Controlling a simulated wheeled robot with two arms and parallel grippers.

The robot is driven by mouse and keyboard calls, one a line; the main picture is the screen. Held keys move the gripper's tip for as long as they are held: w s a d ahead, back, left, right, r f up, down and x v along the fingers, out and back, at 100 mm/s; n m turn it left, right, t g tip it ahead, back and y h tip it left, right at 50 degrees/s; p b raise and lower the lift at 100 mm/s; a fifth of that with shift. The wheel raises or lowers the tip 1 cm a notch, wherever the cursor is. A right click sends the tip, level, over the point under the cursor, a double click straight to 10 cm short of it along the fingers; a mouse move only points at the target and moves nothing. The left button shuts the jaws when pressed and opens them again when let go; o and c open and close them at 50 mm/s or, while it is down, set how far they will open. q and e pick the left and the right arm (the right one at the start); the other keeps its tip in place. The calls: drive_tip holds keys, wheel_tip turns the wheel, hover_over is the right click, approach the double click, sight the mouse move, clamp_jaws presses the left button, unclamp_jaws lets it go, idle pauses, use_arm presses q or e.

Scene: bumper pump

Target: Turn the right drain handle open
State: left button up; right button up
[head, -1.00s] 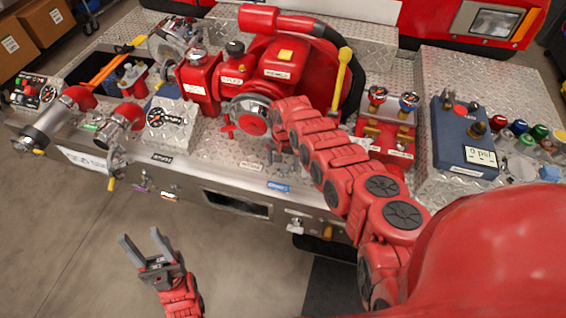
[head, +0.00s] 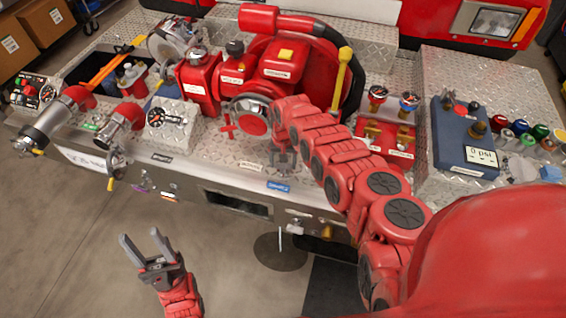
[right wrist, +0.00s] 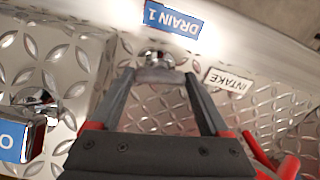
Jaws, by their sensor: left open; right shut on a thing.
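The drain handle (right wrist: 158,68) is a small metal lever on the tread-plate bumper, beside the blue "DRAIN 1" label (right wrist: 174,18) in the right wrist view. My right gripper (right wrist: 160,75) has its two fingers on either side of the handle, shut on it. In the head view my right gripper (head: 284,160) reaches down in front of the red pump, and its arm partly hides that area. A thin pale stream (head: 281,238) falls below the bumper onto a dark round patch (head: 280,254) on the floor. My left gripper (head: 147,247) is open and empty, in front of the bumper.
The red pump (head: 283,60) stands behind my right gripper. A red valve block (head: 385,138) and a blue gauge box (head: 465,140) are to the right. Hose fittings (head: 118,125) stick out at the left. The floor around my left gripper is clear.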

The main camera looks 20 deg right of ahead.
drive_tip(key=n+b, duration=0.1)
drive_tip(key=n, duration=0.2)
drive_tip(key=shift+n, duration=0.3)
drive_tip(key=n+b, duration=0.1)
drive_tip(key=n, duration=0.3)
drive_tip(key=shift+f+n+b, duration=0.1)
drive_tip(key=shift+n+b, duration=0.2)
drive_tip(key=shift+b, duration=0.1)
drive_tip(key=n+b, duration=0.1)
drive_tip(key=n, duration=0.2)
drive_tip(key=shift+n+b, duration=0.6)
drive_tip(key=shift+n, duration=1.5)
drive_tip(key=o, duration=1.2)
drive_tip(key=shift+r, duration=0.2)
